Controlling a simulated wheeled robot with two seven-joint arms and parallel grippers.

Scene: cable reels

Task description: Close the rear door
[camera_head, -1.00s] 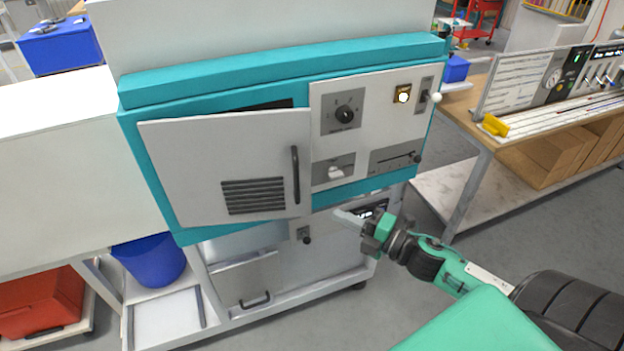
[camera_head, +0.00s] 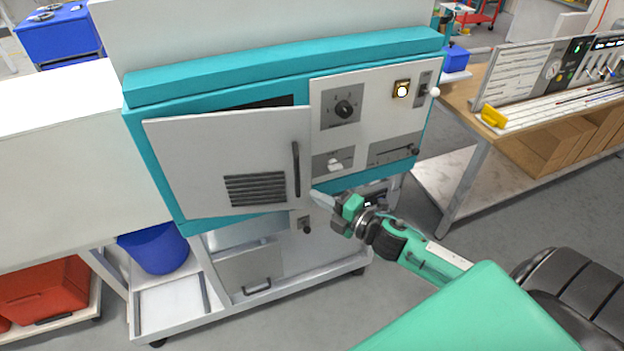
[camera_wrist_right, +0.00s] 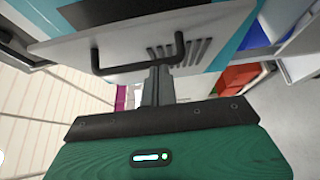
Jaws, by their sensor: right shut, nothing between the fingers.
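The rear door (camera_head: 225,150) is a grey panel with a black vent grille and a vertical black handle (camera_head: 296,169) near its right edge. It stands partly open on the teal cabinet (camera_head: 165,178), with a dark gap showing above its top edge. My right gripper (camera_head: 318,197) is shut and empty at the door's lower right corner, below the handle. In the right wrist view the door (camera_wrist_right: 125,50) and its handle (camera_wrist_right: 137,57) lie just beyond the shut fingers (camera_wrist_right: 158,84). I cannot tell whether they touch the door. My left gripper is not in view.
A control panel (camera_head: 370,95) with a knob and switches is right of the door. Below is a white cart frame (camera_head: 240,318) with a lower flap. A workbench (camera_head: 460,108) stands at right, a blue bin (camera_head: 155,250) and red box (camera_head: 45,288) at lower left. Floor at front right is clear.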

